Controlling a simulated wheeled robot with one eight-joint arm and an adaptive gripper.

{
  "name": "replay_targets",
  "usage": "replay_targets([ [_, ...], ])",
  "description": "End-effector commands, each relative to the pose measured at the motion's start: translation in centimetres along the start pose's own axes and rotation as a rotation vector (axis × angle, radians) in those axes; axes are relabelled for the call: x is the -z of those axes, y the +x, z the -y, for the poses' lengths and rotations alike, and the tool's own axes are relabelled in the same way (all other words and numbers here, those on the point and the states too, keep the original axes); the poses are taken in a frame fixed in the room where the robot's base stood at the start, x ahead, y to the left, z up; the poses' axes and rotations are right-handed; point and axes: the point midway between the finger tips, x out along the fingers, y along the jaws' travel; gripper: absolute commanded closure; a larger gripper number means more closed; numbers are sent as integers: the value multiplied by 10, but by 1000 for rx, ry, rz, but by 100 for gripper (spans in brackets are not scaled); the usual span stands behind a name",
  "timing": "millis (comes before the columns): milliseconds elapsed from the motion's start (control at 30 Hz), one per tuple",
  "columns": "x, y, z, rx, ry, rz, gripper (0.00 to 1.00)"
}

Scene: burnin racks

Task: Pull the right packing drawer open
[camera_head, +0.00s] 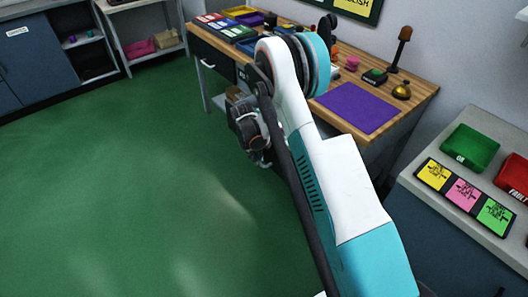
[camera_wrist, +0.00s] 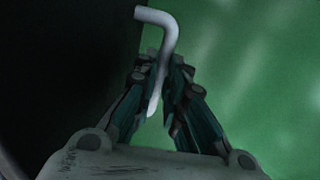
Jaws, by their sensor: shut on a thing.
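In the wrist view, my gripper (camera_wrist: 159,78) is closed around a pale, bent bar handle (camera_wrist: 160,24). The handle runs down between the two fingers. A very dark surface (camera_wrist: 65,60), which looks like the drawer front, fills the left of that view. In the head view, my gripper (camera_head: 249,122) is low in front of the wooden packing desk (camera_head: 408,95). My arm hides much of the desk front there, including the handle I hold. How far the drawer stands out cannot be told.
Another dark drawer (camera_head: 212,58) with a pale handle is at the desk's left. A purple mat (camera_head: 358,107) and a brass bell (camera_head: 401,90) lie on the desktop. A side counter (camera_head: 412,178) with a green tray (camera_head: 470,147) stands right. Green floor (camera_head: 120,180) is clear at left.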

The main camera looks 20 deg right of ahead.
Motion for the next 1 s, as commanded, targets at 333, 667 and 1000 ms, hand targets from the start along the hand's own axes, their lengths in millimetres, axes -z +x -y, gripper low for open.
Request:
replay_targets([
  [333,0,-2,10,0,0,0,100],
  [667,0,-2,10,0,0,0,69],
  [1000,0,-4,10,0,0,0,69],
])
